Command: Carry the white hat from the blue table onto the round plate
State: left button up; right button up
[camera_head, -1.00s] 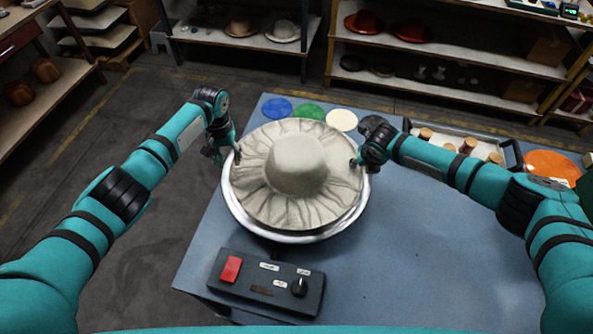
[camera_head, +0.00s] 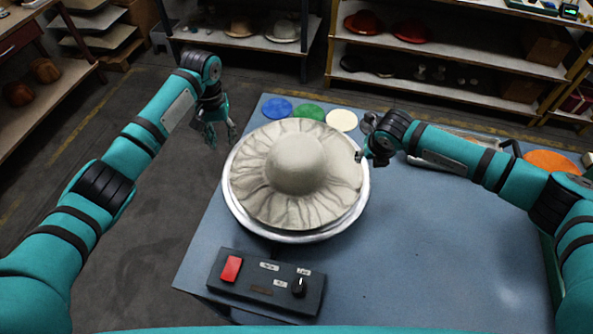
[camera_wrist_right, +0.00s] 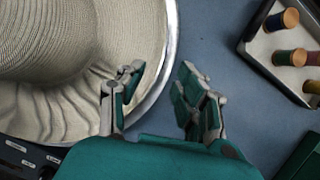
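The white hat (camera_head: 296,165) lies crown up on the round metal plate (camera_head: 290,237), which stands on the blue table (camera_head: 420,260). The brim covers most of the plate, and the plate's shiny rim shows around it. My left gripper (camera_head: 221,139) is off the hat's left side, open and empty, apart from the brim. My right gripper (camera_head: 362,148) is at the hat's upper right edge. In the right wrist view its fingers (camera_wrist_right: 155,95) are spread with nothing between them; the hat (camera_wrist_right: 60,60) and plate rim (camera_wrist_right: 163,70) lie beside and below them.
A control box (camera_head: 266,282) with a red button and a black knob sits at the table's front left. Blue, green and cream discs (camera_head: 341,120) lie behind the plate. A tray of spools (camera_wrist_right: 290,50) is at the right. An orange disc (camera_head: 553,164) lies farther right.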

jog(key=shift+v, duration=2.4)
jog(key=shift+f, duration=0.15)
